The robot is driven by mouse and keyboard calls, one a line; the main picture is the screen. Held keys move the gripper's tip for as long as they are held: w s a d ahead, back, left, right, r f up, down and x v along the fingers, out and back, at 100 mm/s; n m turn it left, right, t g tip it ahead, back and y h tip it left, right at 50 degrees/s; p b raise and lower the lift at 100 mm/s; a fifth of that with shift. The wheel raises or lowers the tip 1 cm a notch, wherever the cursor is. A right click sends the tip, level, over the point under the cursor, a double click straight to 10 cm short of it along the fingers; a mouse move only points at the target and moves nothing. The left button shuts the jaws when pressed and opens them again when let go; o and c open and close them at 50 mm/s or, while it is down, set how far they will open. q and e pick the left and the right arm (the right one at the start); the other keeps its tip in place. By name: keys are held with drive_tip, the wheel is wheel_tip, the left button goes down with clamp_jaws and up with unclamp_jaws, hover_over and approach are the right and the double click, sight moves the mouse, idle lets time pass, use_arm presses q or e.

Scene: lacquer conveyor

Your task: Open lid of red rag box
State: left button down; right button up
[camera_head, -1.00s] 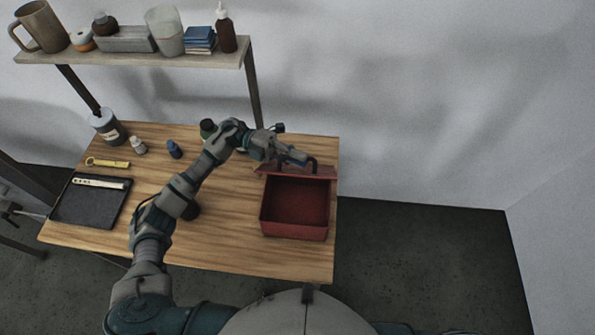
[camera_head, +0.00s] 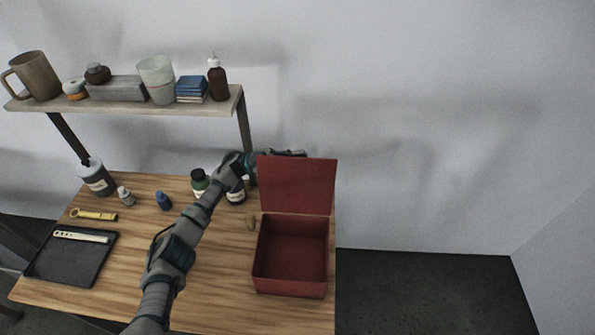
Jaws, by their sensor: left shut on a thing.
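The red rag box (camera_head: 290,285) stands at the right end of the wooden table. Its inside shows and looks empty. Its red lid (camera_head: 297,187) stands raised at the back edge, with its inner face toward me. My left arm reaches over the table from the front left and passes behind the lid. My left gripper (camera_head: 290,153) is mostly hidden behind the lid's top edge; only a dark part of it shows. It is shut at the lid's handle, which is hidden. My right gripper is not in view.
Bottles (camera_head: 199,183) stand behind my left arm. A black tray (camera_head: 65,268), a yellow tool (camera_head: 93,214) and small bottles lie or stand at the left. A shelf (camera_head: 130,107) with a mug and containers is above the back. The table's front middle is clear.

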use_arm(q)
drive_tip(key=shift+w+a+f+n+t+b, duration=0.1)
drive_tip(key=shift+w+f+n+t+b, duration=0.5)
drive_tip(key=shift+w+n, duration=0.4)
drive_tip(key=shift+s+f, duration=0.1)
drive_tip(key=c, duration=1.5)
unclamp_jaws()
drive_tip(key=shift+w+a, duration=0.15)
drive_tip(key=shift+w, duration=0.05)
